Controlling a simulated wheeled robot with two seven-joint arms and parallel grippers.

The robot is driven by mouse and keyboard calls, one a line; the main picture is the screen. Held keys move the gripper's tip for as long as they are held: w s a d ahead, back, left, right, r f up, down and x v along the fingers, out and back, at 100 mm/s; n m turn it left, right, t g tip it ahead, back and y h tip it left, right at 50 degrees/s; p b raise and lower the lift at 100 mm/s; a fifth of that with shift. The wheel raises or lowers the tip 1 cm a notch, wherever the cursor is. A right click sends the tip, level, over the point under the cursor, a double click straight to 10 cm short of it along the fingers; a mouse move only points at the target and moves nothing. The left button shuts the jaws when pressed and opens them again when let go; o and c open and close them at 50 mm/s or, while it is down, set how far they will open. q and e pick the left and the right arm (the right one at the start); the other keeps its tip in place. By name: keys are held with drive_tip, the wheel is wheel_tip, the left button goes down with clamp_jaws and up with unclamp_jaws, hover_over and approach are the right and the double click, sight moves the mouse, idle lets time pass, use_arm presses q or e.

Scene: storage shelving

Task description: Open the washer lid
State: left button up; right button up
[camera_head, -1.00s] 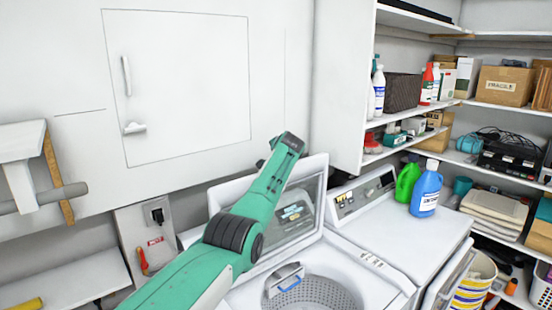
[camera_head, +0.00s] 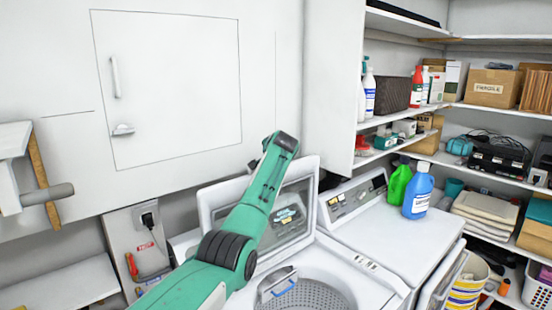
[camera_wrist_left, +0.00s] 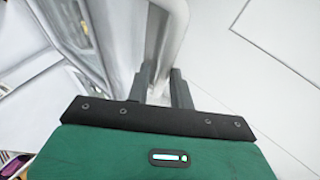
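The washer lid (camera_head: 308,185) stands raised, tilted back towards the wall, with a dark window in it. The washer (camera_head: 345,268) below is uncovered, and its perforated drum (camera_head: 305,296) shows. My left arm reaches up from the bottom across the lid's left part; its gripper fingers are hidden in the head view. In the left wrist view my left gripper (camera_wrist_left: 160,88) has its two dark fingers apart. A white rounded edge, apparently the lid's rim (camera_wrist_left: 172,35), runs down to the gap between them; I cannot tell whether they touch it. My right gripper is not in view.
A second machine (camera_head: 405,225) with a control panel stands right of the washer, carrying a green bottle (camera_head: 399,184) and a blue bottle (camera_head: 418,195). Loaded shelves fill the right side. A wall cabinet door (camera_head: 170,90) is behind. A white ledge (camera_head: 65,288) is at lower left.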

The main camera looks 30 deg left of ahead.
use_arm(q)
drive_tip(key=b+v, duration=0.5)
drive_tip(key=v, duration=0.6)
drive_tip(key=shift+s+r+b, duration=0.15)
drive_tip(key=shift+s+b, duration=0.05)
drive_tip(key=shift+b, duration=0.1)
drive_tip(key=shift+d, duration=0.1)
